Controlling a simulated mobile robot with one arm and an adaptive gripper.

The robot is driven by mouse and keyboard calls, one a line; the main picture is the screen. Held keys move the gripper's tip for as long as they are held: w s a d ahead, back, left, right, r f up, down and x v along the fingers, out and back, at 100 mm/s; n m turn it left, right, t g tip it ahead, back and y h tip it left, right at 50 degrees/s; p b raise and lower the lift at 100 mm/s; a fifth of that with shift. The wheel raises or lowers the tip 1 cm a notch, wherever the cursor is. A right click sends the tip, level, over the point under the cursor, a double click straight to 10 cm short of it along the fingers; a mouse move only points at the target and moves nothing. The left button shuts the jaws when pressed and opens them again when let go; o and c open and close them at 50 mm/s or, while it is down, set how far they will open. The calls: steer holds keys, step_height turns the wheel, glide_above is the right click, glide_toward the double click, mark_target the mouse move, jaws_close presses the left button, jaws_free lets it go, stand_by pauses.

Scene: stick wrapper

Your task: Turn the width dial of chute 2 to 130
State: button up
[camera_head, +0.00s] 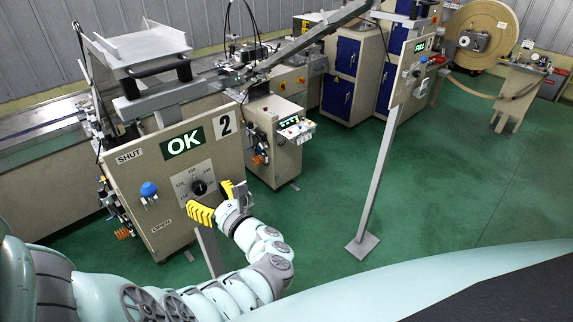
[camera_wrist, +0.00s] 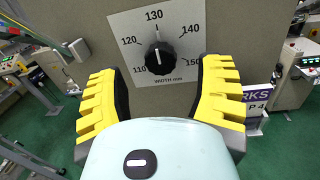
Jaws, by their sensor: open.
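The chute 2 panel (camera_head: 140,178) is a beige board with a "2" label and a lit green "OK" display (camera_head: 183,143). Its black width dial (camera_head: 199,187) sits on a pale scale plate; in the wrist view the dial (camera_wrist: 159,58) shows clearly. The scale runs from 110 to 150, and the dial's white mark points up, at about 130. My gripper (camera_head: 217,200) is open in front of the panel. In the wrist view its yellow fingers (camera_wrist: 162,78) stand left and right of the dial, apart from it, with the dial near their tips.
A blue knob (camera_head: 149,189) between SHUT and OPEN labels is left of the dial. A second panel (camera_head: 410,72) reading "FULL" stands on a post at right. Machines and blue-door cabinets (camera_head: 347,55) line the back. Green floor (camera_head: 320,215) is clear between the posts.

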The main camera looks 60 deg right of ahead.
steer(key=s+a, duration=0.1)
steer(key=s, duration=0.7)
steer(key=shift+s+f, duration=0.2)
steer(key=shift+a, duration=0.1)
